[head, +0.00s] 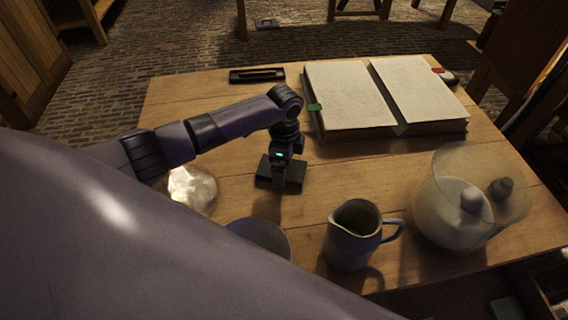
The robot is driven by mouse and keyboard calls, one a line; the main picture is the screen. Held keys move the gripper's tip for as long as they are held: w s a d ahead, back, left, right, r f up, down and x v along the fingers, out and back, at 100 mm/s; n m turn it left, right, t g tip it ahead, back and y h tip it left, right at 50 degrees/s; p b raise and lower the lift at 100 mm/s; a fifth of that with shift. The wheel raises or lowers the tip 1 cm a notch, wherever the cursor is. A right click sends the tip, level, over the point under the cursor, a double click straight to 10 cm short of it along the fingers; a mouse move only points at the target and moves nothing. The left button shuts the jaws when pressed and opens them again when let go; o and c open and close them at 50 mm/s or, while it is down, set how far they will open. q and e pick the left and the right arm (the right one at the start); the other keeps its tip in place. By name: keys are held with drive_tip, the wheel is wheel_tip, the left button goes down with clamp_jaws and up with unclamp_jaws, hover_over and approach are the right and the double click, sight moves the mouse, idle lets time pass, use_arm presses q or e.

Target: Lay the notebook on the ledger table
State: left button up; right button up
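The wooden table (172,112) carries a large open book (352,97) with cream pages, green and red tabs and a dark cover, lying flat at the back right. I see no separate closed notebook that I can name with certainty. My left gripper (279,200) points down over the middle of the table, in front of and left of the open book, apart from it. Its dark hand hides the fingers from above, so I cannot tell their opening or whether they touch the tabletop. My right gripper is out of view.
A grey jug (350,240), a partly hidden bowl (262,236) and a glass jar (428,205) stand along the front. A whitish lump (192,187) is at left; a black pen tray (257,75) lies behind. An open drawer or box (540,290) shows at lower right.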

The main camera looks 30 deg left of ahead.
use_arm(q)
wheel_tip(320, 180, up, 12)
drive_tip(key=shift+f, duration=0.25)
drive_tip(key=shift+s, duration=0.1)
idle(0.5)
